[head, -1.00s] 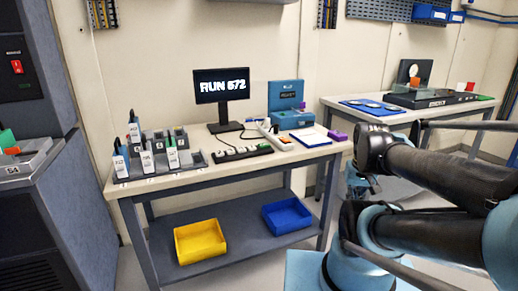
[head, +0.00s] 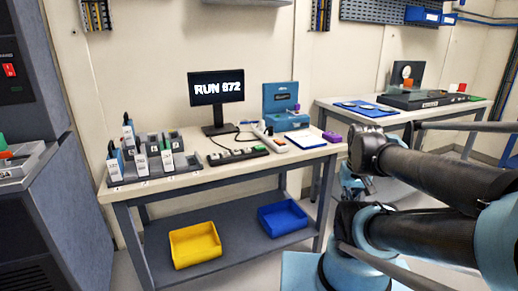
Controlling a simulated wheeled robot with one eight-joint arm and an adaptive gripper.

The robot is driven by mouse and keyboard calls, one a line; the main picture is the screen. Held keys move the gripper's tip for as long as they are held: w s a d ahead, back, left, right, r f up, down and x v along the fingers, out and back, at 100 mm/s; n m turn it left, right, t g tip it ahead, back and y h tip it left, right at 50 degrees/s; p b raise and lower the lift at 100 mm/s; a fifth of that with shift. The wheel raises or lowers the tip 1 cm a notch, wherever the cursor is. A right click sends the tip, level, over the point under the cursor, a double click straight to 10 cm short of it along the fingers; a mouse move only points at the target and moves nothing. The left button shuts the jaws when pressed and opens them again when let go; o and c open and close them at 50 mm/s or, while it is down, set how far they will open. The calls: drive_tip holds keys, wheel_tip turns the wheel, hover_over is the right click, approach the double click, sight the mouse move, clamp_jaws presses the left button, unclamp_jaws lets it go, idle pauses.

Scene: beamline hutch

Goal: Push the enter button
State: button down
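A dark button strip (head: 237,156) with several pale keys lies on the workbench (head: 196,179) in front of the monitor (head: 217,90). A green key (head: 258,149) sits near its right end; any lettering is too small to read, so I cannot tell which key is enter. The monitor shows white text, "RUN" and a number that looks like 872. My gripper (head: 357,186) hangs at the right, beyond the bench's right end and well apart from the strip. It is small and partly hidden by my arm, so its opening is unclear.
A rack of upright modules (head: 150,166) stands left of the strip. A white-and-orange handheld (head: 271,138), a blue case (head: 281,104) and a clipboard (head: 305,139) stand to its right. Yellow (head: 195,243) and blue (head: 283,218) bins occupy the lower shelf. Another bench (head: 400,116) is behind right.

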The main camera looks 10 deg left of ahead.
idle(0.8)
drive_tip(key=w+a+r+n+t+h, duration=0.1)
drive_tip(key=w+a+r+n+h, duration=0.15)
drive_tip(key=w+r, duration=0.7)
wheel_tip(320, 180, up, 9)
drive_tip(key=n+t, duration=0.3)
drive_tip(key=t, duration=0.3)
hover_over(259, 148)
drive_tip(key=w, duration=0.2)
drive_tip(key=shift+s+a+r, duration=0.15)
drive_tip(key=shift+a, duration=0.3)
drive_tip(key=shift+f, duration=4.4)
